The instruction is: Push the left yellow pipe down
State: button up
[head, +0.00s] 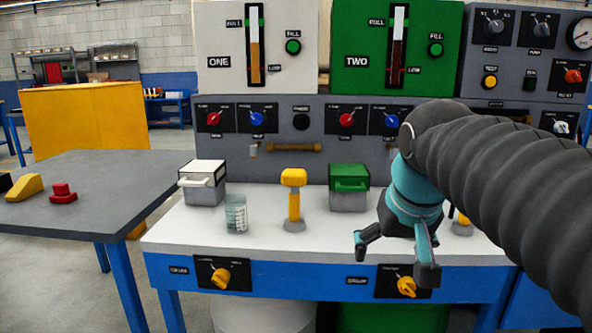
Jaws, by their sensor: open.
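The left yellow pipe (293,198) stands upright on the white bench top (265,250), with a wide head on top and a grey foot. A second yellow part (463,220) at the right is mostly hidden behind my arm, and only a small bit and its grey foot show. My gripper (394,258) is open and empty, with its fingers pointing down near the bench's front edge. It is to the right of the left pipe and apart from it.
A clear beaker (235,214) and a white-lidded box (203,182) stand left of the pipe. A green-lidded box (349,187) stands behind, between pipe and gripper. Yellow knobs (221,277) sit on the bench front. A grey table (100,185) is at left.

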jog(key=w+a+r, duration=0.6)
jog(key=w+r, duration=0.6)
jog(key=p, duration=0.2)
send_near(294, 171)
jog(key=shift+m+g, duration=0.3)
jog(key=shift+w+x, duration=0.15)
jog(key=shift+x, duration=2.4)
jog(key=shift+w+x, duration=0.15)
jog(key=shift+x, duration=2.4)
jog(key=shift+r, duration=0.1)
